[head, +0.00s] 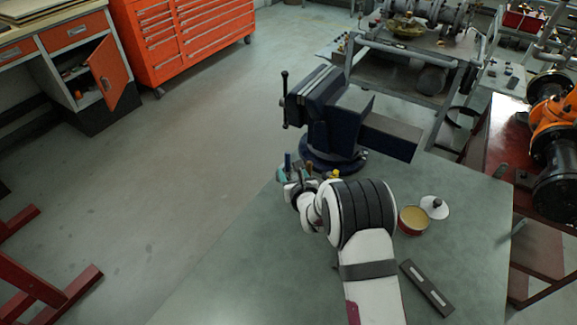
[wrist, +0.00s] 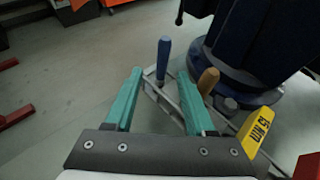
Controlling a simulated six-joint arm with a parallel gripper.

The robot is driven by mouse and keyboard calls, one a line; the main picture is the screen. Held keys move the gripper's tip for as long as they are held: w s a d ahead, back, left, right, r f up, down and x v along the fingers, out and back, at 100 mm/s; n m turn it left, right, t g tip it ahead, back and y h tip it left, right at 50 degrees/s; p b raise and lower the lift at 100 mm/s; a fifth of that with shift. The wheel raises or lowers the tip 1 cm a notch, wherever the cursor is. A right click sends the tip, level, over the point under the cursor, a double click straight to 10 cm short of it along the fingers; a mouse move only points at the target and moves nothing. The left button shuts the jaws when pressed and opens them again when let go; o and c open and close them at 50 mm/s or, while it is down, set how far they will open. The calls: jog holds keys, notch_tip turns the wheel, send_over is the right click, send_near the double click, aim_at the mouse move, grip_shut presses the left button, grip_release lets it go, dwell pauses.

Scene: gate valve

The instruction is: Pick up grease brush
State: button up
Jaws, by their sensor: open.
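Two upright handles stand in a wire rack (wrist: 172,103) beside the vise: a blue handle (wrist: 163,57) and a wooden handle (wrist: 208,79). Their lower ends are hidden, so I cannot tell which belongs to the grease brush. My gripper (wrist: 160,73) is open, with teal fingers. In the wrist view, the blue handle shows between the fingertips, and the wooden handle shows just behind the right finger. I cannot tell whether either is touched. In the head view, the blue handle (head: 288,160) rises by my gripper (head: 295,177), which is largely hidden by my arm.
A dark blue vise (head: 335,115) stands on the bench (head: 240,265) just beyond the rack. A yellow tag (wrist: 257,130) is right of my fingers. An open tin (head: 413,220), its lid (head: 434,207) and a dark bar (head: 427,288) lie right of my arm.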

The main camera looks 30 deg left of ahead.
aim_at(288, 164)
jog(key=x, duration=0.5)
jog(key=shift+w+a, duration=0.15)
jog(key=shift+w, duration=0.2)
grip_shut()
